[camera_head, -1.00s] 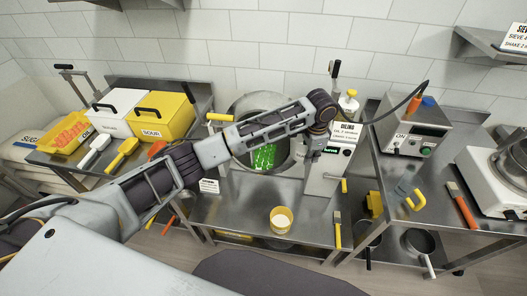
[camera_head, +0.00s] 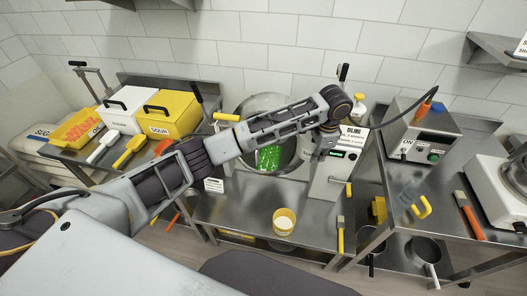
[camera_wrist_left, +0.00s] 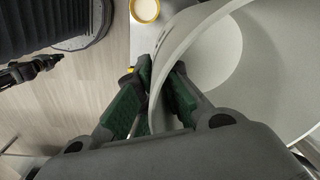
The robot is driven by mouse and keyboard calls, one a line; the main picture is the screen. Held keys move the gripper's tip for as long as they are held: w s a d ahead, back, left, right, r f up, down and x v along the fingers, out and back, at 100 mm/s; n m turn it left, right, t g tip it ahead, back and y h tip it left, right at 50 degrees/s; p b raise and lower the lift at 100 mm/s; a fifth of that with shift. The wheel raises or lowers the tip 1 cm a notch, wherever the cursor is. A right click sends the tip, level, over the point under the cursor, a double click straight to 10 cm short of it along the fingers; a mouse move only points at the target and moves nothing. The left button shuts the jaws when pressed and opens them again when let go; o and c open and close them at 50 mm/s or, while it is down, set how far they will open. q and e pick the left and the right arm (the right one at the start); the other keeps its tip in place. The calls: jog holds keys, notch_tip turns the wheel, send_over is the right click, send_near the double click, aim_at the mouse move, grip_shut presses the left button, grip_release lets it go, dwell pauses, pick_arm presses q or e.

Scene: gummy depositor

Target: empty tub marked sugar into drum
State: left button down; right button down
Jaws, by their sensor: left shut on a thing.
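A white tub (camera_head: 122,123) with a dark handle on top and a small label stands on the left table. The label looks like sugar. The steel drum (camera_head: 244,124) stands mouth-forward behind the middle table, with green gummies (camera_head: 269,157) inside. My left gripper (camera_head: 321,152) is at the drum's right side, beside the oiling machine. In the left wrist view its green-padded fingers (camera_wrist_left: 158,98) are shut on a pale curved wall (camera_wrist_left: 190,38), which looks like the drum's rim. The arm hides part of the drum. A dark mechanical part (camera_wrist_left: 28,70), possibly my right gripper, shows at the left.
A yellow tub (camera_head: 170,122) marked SOUR stands right of the white one, with white and yellow scoops in front. A small yellow cup (camera_head: 284,222) with pale contents and a brush (camera_head: 340,240) are on the middle table. The oiling machine (camera_head: 330,177) stands right.

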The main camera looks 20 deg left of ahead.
pick_arm(q)
jog(key=shift+a+r, duration=0.1)
jog(key=shift+r, duration=1.05)
pick_arm(e)
jog(key=shift+d, duration=0.3)
pick_arm(q)
jog(key=shift+s, duration=0.15)
jog(key=s+d, duration=0.2)
jog(key=s, duration=0.5)
jog(key=shift+s+d, duration=0.15)
jog(key=shift+d, duration=0.25)
pick_arm(e)
jog(key=shift+a, duration=0.1)
jog(key=shift+a, duration=0.25)
